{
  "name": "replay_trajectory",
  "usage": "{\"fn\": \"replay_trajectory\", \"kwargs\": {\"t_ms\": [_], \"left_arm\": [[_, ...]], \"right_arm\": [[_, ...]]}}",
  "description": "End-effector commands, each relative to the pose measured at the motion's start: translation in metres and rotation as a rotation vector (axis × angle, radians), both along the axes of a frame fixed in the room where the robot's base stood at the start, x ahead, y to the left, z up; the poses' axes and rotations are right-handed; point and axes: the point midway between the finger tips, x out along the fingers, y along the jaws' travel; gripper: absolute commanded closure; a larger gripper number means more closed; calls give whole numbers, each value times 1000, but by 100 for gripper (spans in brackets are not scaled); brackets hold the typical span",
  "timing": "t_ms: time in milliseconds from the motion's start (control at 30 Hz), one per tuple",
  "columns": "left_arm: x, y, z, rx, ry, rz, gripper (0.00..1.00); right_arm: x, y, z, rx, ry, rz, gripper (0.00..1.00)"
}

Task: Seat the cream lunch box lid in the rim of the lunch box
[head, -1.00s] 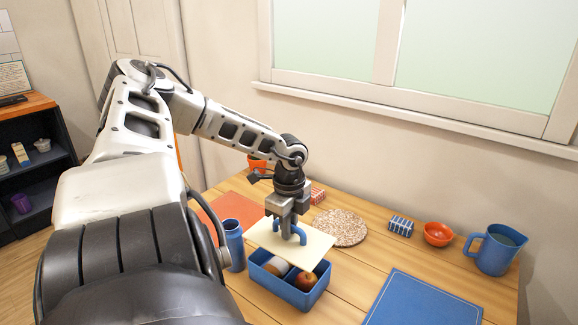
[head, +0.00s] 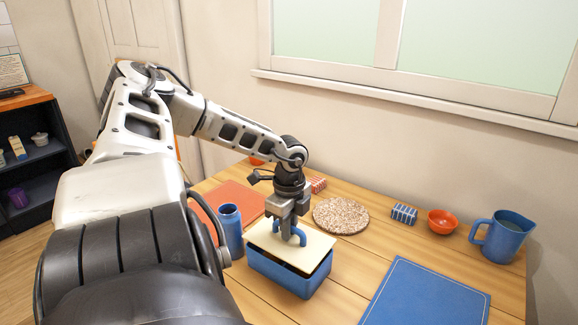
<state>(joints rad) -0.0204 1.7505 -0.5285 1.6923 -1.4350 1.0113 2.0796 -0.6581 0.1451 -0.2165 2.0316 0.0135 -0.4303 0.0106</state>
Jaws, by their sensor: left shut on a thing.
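The cream lunch box lid (head: 307,257) has a blue arched handle (head: 300,237) on top. My left gripper (head: 284,232) is shut on that handle. The lid lies over the blue lunch box (head: 285,278) and hides what is inside. A dark gap shows between the lid and the box rim along the front and right side, so the lid looks slightly raised or tilted there. Whether its far edge touches the rim is hidden. My right gripper is out of view.
A blue jar (head: 231,229) stands close left of the box, near an orange mat (head: 238,196). A speckled round mat (head: 341,215) lies behind. A blue mat (head: 425,295) lies to the right.

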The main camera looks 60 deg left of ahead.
Motion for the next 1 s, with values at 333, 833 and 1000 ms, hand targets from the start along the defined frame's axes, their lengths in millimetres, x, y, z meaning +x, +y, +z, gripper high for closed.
{"fn": "replay_trajectory", "kwargs": {"t_ms": [333, 833, 1000], "left_arm": [[0, 0, -3, 0, -1, 0, 100], [0, 0, -13, 0, -1, 0, 100], [0, 0, -19, 0, -1, 0, 100]], "right_arm": [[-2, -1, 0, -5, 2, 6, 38], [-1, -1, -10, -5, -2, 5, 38], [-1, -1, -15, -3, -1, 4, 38]]}}
